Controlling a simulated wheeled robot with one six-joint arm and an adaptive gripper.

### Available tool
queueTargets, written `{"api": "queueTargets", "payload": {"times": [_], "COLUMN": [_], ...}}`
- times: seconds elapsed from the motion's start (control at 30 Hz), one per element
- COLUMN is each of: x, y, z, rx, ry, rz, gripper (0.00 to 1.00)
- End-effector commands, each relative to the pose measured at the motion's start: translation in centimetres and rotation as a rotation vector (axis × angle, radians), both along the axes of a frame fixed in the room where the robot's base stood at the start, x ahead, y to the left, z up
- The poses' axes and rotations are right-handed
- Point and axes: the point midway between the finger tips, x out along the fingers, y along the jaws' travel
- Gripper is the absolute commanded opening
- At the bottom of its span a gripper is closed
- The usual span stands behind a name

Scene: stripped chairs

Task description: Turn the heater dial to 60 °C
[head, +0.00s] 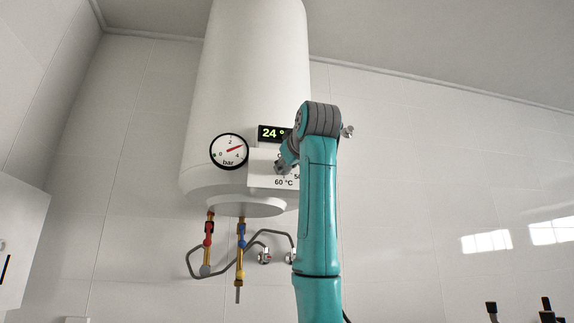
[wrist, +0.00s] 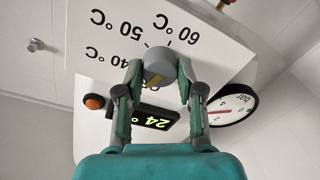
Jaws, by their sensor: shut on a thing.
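The white heater (head: 250,70) hangs on the tiled wall. Its dial (wrist: 160,58) is a grey round knob with a yellow mark, on a white panel (head: 262,178) marked 40 °C, 50 °C and 60 °C. In the wrist view, seen roughly upside down, the 60 °C label (wrist: 183,28) is above and right of the knob. The yellow mark is on the lower side of the knob, away from the 60 °C label. My gripper (wrist: 159,66) is shut on the dial, one finger on each side. In the head view my arm hides most of the dial. The display (head: 270,133) reads 24 °.
A round bar gauge (head: 229,151) sits left of the panel. An orange lamp (wrist: 94,102) is near the display in the wrist view. Below the heater are pipes with a red valve (head: 208,232) and a blue valve (head: 241,234). The wall to the right is mostly clear.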

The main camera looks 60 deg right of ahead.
Motion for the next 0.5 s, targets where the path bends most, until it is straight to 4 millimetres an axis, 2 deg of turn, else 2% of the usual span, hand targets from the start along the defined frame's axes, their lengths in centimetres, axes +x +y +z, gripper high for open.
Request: {"api": "queueTargets", "payload": {"times": [0.5], "x": [0.02], "y": [-0.04], "z": [-0.08], "rx": [0.320], "ry": [-0.374], "rz": [-0.001], "gripper": [0.02]}}
